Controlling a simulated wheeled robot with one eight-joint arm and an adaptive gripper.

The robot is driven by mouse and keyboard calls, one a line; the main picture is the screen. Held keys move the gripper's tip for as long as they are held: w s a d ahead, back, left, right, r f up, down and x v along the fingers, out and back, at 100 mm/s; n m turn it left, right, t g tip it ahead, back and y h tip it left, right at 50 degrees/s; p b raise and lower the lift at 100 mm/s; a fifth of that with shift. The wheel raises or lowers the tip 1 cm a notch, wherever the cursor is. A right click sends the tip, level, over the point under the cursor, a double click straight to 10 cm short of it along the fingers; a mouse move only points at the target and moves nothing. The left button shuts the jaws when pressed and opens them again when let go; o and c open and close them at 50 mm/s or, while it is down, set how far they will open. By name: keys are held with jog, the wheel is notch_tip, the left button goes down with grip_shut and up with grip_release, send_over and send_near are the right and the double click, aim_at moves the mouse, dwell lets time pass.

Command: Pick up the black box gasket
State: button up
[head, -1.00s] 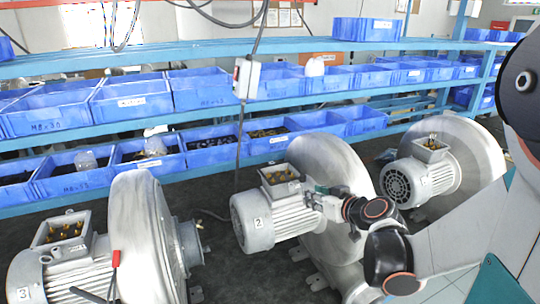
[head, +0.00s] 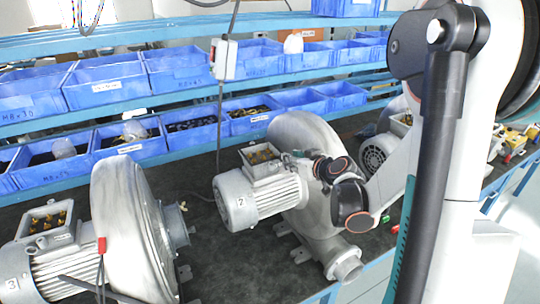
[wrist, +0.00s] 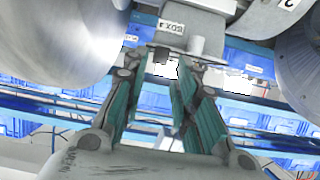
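I cannot make out the black box gasket for certain in either current view. In the wrist view my gripper (wrist: 163,62) has its two teal-padded fingers apart, with a gap between them. Just beyond the tips is a grey box part with a printed label (wrist: 172,26); a small dark patch shows at its edge, and I cannot tell what it is. In the head view my gripper (head: 298,164) is small and partly hidden by my wrist, beside the open terminal box (head: 262,160) on the motor of blower 2 (head: 250,203). Brass-coloured terminals show inside that box.
Another blower motor (head: 376,155) is behind my arm. Blue bins (head: 185,75) fill the shelves behind. Dark bench surface (head: 225,265) is clear between blowers 2 and 3.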

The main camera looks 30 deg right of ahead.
jog(key=shift+x, duration=2.55)
jog(key=shift+a, duration=0.1)
jog(key=shift+c, duration=0.6)
jog(key=c, duration=0.4)
